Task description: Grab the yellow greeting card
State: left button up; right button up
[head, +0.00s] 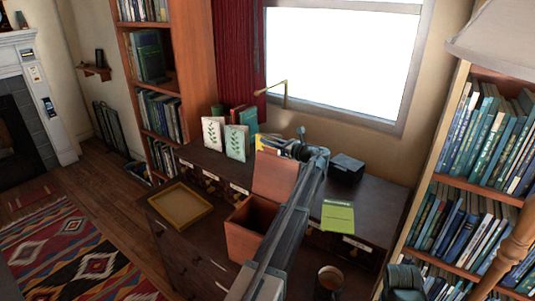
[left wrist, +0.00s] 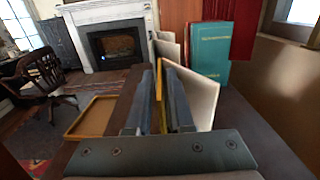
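The yellow greeting card (head: 261,144) shows as a small yellow piece just left of my left gripper (head: 291,149), over the back of the desk. In the left wrist view the yellow card (left wrist: 159,80) is a thin upright strip, seen nearly edge-on, between the two fingers of my left gripper (left wrist: 158,72). The fingers stand close on both sides of it. I cannot tell whether they press on it. Much of the card is hidden by the fingers. A dark part at the bottom right of the head view may belong to my right arm; its fingers do not show.
White cards with green leaves (head: 236,142) stand left of the gripper, before a teal book (head: 249,121). A wooden tray (head: 180,206), an open wooden box (head: 245,228), a green notepad (head: 338,216), a black box (head: 346,169) and a mug (head: 329,278) are on the desk.

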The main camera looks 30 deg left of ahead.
pick_arm(q)
grip_shut()
dwell(1.4)
